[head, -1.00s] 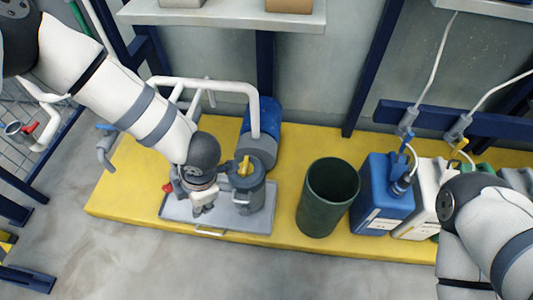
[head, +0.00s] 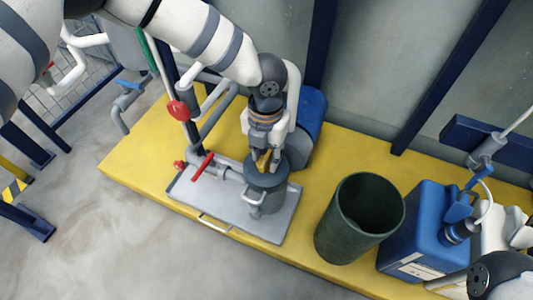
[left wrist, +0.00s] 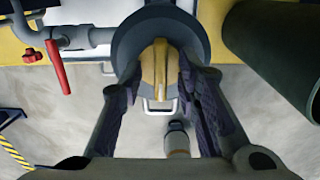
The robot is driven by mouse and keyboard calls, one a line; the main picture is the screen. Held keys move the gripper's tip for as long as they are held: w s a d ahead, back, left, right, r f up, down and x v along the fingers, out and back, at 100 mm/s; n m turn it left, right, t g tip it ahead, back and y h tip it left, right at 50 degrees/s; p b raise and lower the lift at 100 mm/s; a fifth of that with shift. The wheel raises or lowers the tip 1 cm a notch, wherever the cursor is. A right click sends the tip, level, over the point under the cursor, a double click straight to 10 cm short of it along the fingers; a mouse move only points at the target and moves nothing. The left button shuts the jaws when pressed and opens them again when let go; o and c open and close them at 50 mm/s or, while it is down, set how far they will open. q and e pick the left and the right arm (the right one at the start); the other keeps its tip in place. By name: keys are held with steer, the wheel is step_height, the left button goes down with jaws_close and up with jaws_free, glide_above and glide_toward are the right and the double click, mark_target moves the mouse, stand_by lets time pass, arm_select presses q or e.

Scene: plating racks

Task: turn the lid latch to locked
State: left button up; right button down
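The yellow lid latch (left wrist: 155,65) sits on top of the round dark grey lid (left wrist: 123,45) of a grey canister (head: 267,197). In the left wrist view the latch's long side runs up and down the picture. My left gripper (left wrist: 158,68) is open, with one finger on each side of the latch and a small gap visible. In the head view my left gripper (head: 265,155) is right above the lid and partly hides the latch (head: 263,161). My right gripper is out of view; only part of my right arm shows at the lower right.
The canister stands on a grey tray (head: 210,203) beside a pipe with a red handle (head: 202,166). A blue drum (head: 309,120) is behind. A dark green bin (head: 362,215) and a blue jerrycan (head: 415,240) stand to the right on the yellow platform (head: 135,158).

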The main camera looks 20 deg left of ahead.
arm_select(q)
jaws_close()
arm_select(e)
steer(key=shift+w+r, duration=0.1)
arm_select(q)
steer(key=m+p, duration=0.1)
steer(key=m, duration=0.2)
steer(key=shift+r+p, duration=0.1)
steer(key=shift+p, duration=0.2)
steer(key=m+p, duration=0.1)
steer(key=m, duration=0.2)
steer(key=shift+m, duration=0.3)
steer(key=m, duration=1.1)
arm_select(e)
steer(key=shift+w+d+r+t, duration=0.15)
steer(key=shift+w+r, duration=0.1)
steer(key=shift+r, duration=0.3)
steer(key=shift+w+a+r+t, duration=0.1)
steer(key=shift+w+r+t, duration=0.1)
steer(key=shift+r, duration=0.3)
arm_select(q)
steer(key=shift+m, duration=0.3)
